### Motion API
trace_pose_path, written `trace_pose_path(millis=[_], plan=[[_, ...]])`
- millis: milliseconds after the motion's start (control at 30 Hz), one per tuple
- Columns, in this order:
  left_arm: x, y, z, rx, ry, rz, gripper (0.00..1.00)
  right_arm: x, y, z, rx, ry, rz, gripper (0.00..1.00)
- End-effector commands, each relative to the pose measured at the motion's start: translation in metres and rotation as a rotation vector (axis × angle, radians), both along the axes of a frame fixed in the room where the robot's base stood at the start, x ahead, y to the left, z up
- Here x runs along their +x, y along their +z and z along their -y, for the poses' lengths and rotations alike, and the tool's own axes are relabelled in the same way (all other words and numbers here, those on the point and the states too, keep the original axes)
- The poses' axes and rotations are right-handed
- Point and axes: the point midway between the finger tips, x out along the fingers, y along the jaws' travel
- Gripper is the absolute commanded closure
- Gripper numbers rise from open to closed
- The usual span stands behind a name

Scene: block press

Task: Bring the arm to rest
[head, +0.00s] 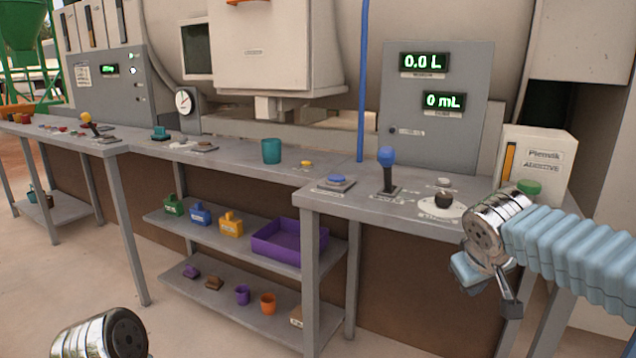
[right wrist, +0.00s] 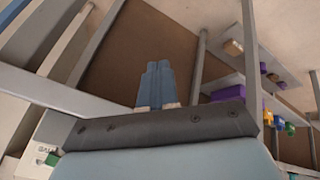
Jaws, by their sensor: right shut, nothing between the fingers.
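My right arm comes in from the right in the head view, with its wrist in front of the right end of the workbench. My right gripper shows in the right wrist view (right wrist: 158,84), with its two blue fingers pressed together and nothing between them. It points toward the brown panel under the bench. In the head view a part of my left arm shows at the bottom left; its gripper is out of the picture.
The near workbench (head: 410,207) carries a blue-knobbed lever (head: 387,168), a blue button (head: 338,181) and a dial (head: 443,204). An additive box (head: 530,158) stands behind my right wrist. Shelves below hold a purple tray (head: 290,242), bottles and cups. The floor in front is clear.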

Motion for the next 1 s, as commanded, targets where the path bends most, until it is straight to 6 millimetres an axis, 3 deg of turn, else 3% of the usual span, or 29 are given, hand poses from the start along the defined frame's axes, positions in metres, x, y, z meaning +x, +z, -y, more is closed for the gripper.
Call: trace_pose_path(millis=[133,267,367,467,600,700,800,900,1000], plan=[[0.0,0.0,0.0,0.0,0.0,0.0,0.57,0.017,-0.095,-0.041,0.143,0.095,-0.098,1.0],[0.0,0.0,0.0,0.0,0.0,0.0,0.57,0.013,-0.186,-0.084,0.307,0.144,-0.185,1.0],[0.0,0.0,0.0,0.0,0.0,0.0,0.57,-0.005,-0.254,-0.116,0.438,0.144,-0.248,1.0],[0.0,0.0,0.0,0.0,0.0,0.0,0.57,-0.035,-0.319,-0.146,0.56,0.101,-0.309,1.0],[0.0,0.0,0.0,0.0,0.0,0.0,0.57,-0.094,-0.399,-0.174,0.681,-0.021,-0.383,1.0],[0.0,0.0,0.0,0.0,0.0,0.0,0.57,-0.137,-0.439,-0.181,0.711,-0.122,-0.418,1.0],[0.0,0.0,0.0,0.0,0.0,0.0,0.57,-0.172,-0.464,-0.181,0.707,-0.199,-0.439,1.0],[0.0,0.0,0.0,0.0,0.0,0.0,0.57,-0.192,-0.476,-0.178,0.695,-0.246,-0.445,1.0],[0.0,0.0,0.0,0.0,0.0,0.0,0.57,-0.199,-0.48,-0.177,0.688,-0.263,-0.446,1.0]])
